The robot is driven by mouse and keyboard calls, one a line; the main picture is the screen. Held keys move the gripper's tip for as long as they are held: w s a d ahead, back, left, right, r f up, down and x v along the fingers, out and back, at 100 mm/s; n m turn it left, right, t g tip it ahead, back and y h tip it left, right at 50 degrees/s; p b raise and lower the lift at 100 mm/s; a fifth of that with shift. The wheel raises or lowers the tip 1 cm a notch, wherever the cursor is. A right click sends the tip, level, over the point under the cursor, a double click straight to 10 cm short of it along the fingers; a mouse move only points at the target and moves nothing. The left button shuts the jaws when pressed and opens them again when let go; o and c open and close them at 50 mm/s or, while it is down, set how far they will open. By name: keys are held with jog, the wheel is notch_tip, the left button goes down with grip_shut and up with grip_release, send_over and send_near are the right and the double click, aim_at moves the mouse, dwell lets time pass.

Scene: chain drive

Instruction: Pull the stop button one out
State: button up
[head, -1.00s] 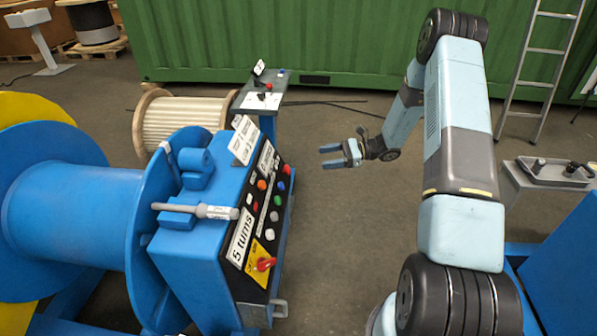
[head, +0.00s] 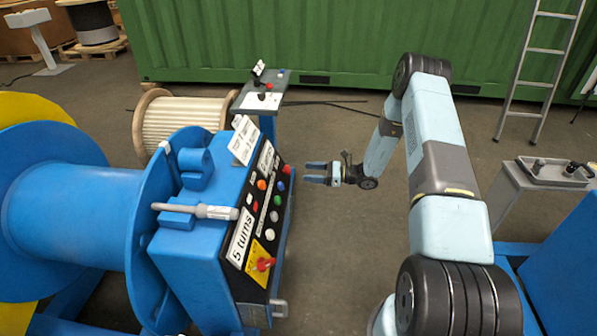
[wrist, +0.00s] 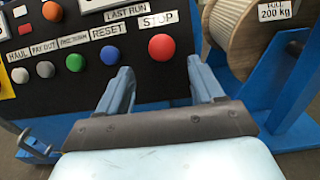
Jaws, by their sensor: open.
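The stop button (wrist: 161,47) is a red round button below a white STOP label on the black panel. In the head view it is the small red button (head: 286,169) at the far end of the panel. My gripper (head: 305,174) is open and empty, its fingers pointing left toward the panel, a short gap away. In the wrist view my gripper (wrist: 158,80) has its two fingers either side of the area below the stop button, with the button seen above and between the tips. No contact shows.
A wooden cable reel (wrist: 249,35) stands behind, near the right finger. A small grey stand (head: 262,101) is beyond the console. Floor right of the console is clear.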

aim_at(290, 171)
jog(key=a, duration=0.3)
jog(key=w+a, duration=0.1)
jog(key=a, duration=0.3)
jog(key=shift+w, duration=0.2)
jog(key=shift+d, duration=0.1)
jog(key=shift+s+f, duration=0.1)
grip_shut()
